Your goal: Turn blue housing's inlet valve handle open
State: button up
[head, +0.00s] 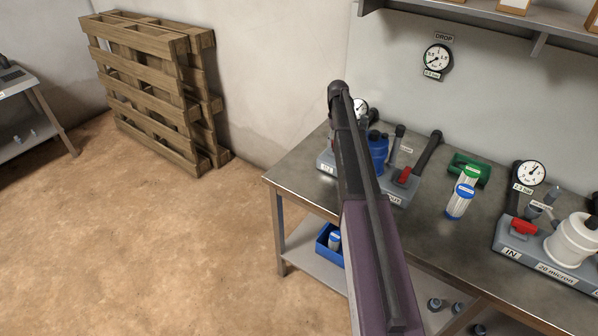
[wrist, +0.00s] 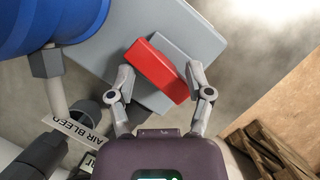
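The blue housing (head: 378,150) stands on the bench in the head view, partly hidden behind my arm. Its blue body also fills the top left of the wrist view (wrist: 45,22). In the wrist view a red valve handle (wrist: 157,70) lies at a slant over a grey base. My gripper (wrist: 161,78) is open, with one finger on each side of this handle; whether either finger touches it I cannot tell. In the head view my arm hides the gripper and this handle. Another red handle (head: 403,176) shows at the housing's right end.
The white housing (head: 574,240) with its own red handle (head: 523,227) stands at the right of the bench (head: 300,178). Between them are a filter cartridge (head: 460,202) and a green tray (head: 484,171). Wooden pallets (head: 150,85) lean on the wall at left. The floor is clear.

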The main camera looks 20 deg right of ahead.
jog(key=m+y, duration=0.1)
jog(key=m, duration=0.3)
jog(key=shift+s, duration=0.1)
jog(key=m, duration=0.2)
jog(key=m+t+y, duration=0.1)
jog(key=m, duration=0.1)
jog(key=shift+d+t+y, duration=0.1)
jog(key=shift+t+y, duration=0.2)
jog(key=p+v, duration=1.3)
jog(key=v, duration=0.1)
jog(key=s+a+f+n+t+h, duration=0.1)
jog(key=s+a+n, duration=0.8)
jog(key=s+a, duration=1.6)
jog(key=shift+s+a+f+t+h, duration=0.2)
jog(key=shift+a+t+h, duration=0.3)
jog(key=shift+h, duration=0.6)
jog(key=shift+d, duration=0.1)
